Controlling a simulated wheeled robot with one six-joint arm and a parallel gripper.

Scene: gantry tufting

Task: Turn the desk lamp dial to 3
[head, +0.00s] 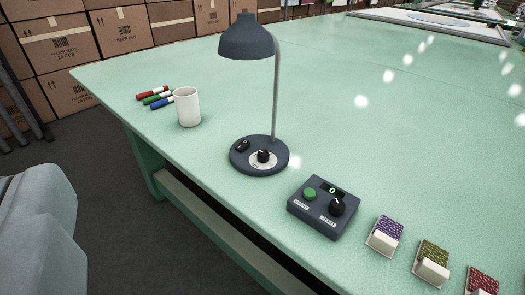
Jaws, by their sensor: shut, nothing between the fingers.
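The desk lamp (247,42) stands upright on the green table, with a dark blue-grey shade, a thin curved stem and a round base (240,166). Its dial (263,156) is a black knob on a white round plate on the front of the base. The marks on the plate are too small to read, so I cannot tell the setting. A small black switch (241,145) sits left of the dial on the base. My gripper is not in view, and nothing touches the lamp.
A dark control box (319,228) with a green button, a black knob and a display sits right of the lamp. A white mug (187,108) and several markers (158,97) are left. Several tuft samples (385,236) lie right. Cardboard boxes (128,30) stand behind.

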